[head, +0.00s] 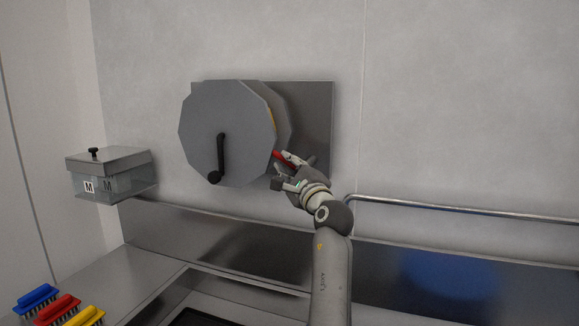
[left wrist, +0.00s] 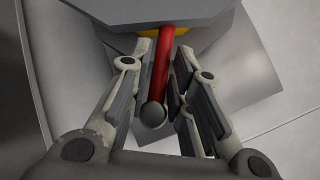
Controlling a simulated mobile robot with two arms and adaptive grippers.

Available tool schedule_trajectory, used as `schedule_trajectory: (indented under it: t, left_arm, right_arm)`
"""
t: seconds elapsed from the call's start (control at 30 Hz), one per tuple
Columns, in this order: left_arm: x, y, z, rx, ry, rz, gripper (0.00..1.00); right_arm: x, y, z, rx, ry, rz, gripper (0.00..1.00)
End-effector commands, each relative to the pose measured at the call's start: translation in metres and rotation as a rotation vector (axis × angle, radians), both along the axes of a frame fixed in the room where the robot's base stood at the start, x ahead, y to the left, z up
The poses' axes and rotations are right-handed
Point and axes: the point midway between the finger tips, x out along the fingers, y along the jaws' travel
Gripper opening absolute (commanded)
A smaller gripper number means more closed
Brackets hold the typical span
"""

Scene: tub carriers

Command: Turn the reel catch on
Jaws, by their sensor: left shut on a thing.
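The reel (head: 235,112) is a grey many-sided drum on a metal wall plate (head: 314,105), with a black crank (head: 221,155) on its front face. Something yellow shows behind the rim. The catch is a red lever (head: 279,155) at the reel's lower right; in the left wrist view the red lever (left wrist: 162,60) ends in a grey ball (left wrist: 152,116). My left gripper (head: 287,170) is at this lever, its fingers on either side of it and shut on it. The fingers partly hide the lever in the head view. My right gripper is not in view.
A metal rail (head: 460,208) runs along the wall at right. Blue, red and yellow brushes (head: 58,307) lie on the counter (head: 130,280) at lower left.

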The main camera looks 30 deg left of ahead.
Motion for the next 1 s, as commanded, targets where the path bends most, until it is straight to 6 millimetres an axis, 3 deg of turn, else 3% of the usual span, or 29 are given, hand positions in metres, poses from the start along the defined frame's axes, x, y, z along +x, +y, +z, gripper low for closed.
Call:
schedule_trajectory:
  t: [0.2,1.0]
  left_arm:
    - [0.0,0.0,0.002,0.005,-0.002,-0.002,0.0]
    - [0.0,-0.001,0.007,0.136,0.025,-0.002,0.0]
  right_arm:
    - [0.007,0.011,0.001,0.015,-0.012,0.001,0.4]
    - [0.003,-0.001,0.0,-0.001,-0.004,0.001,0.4]
